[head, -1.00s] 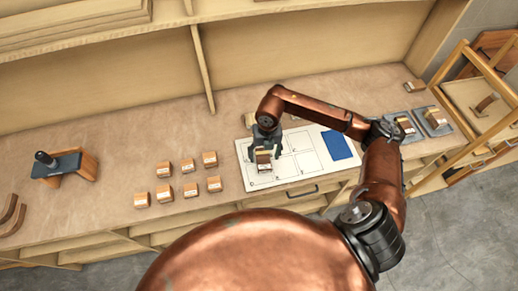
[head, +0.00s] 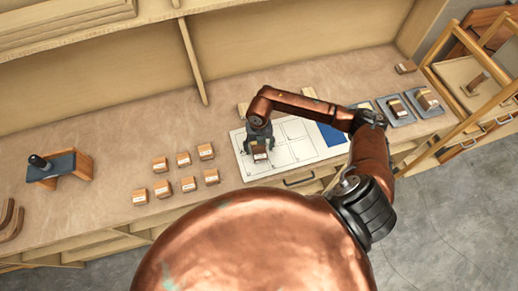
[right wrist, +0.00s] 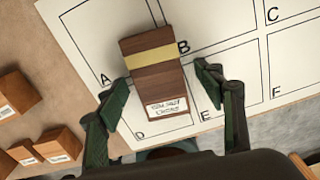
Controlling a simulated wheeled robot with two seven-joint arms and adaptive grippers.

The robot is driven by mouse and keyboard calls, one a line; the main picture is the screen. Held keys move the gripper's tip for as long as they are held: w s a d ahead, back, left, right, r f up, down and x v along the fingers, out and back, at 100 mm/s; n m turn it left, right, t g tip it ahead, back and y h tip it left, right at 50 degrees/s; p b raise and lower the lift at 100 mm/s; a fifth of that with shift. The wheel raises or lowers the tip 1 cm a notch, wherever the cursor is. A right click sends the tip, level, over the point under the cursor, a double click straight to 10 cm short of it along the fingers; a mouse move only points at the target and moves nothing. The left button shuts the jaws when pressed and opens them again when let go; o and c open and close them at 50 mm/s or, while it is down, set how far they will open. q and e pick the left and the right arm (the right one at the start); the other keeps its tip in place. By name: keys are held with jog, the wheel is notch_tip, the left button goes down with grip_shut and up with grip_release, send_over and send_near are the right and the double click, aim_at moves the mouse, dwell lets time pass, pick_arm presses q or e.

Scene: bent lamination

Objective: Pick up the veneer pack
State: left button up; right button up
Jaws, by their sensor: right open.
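The veneer pack (right wrist: 158,92) is a dark brown block with a yellow band and a white label, lying on the white lettered board (right wrist: 210,22) near cells A, B, D and E. It also shows in the head view (head: 260,154) on the left part of the board (head: 305,150). My right gripper (right wrist: 161,78) is open, with one finger on each side of the pack. A gap shows at the right finger; the left finger is close, and I cannot tell if it touches. In the head view my right gripper (head: 260,136) is over the pack. My left gripper is not in view.
Several small labelled wood blocks (head: 184,159) stand left of the board. A dark-topped wooden stand (head: 62,166) is farther left. Bare bench lies behind the small blocks.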

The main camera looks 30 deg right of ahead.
jog(key=shift+c, duration=0.2)
jog(key=c, duration=1.2)
jog(key=shift+c, duration=0.2)
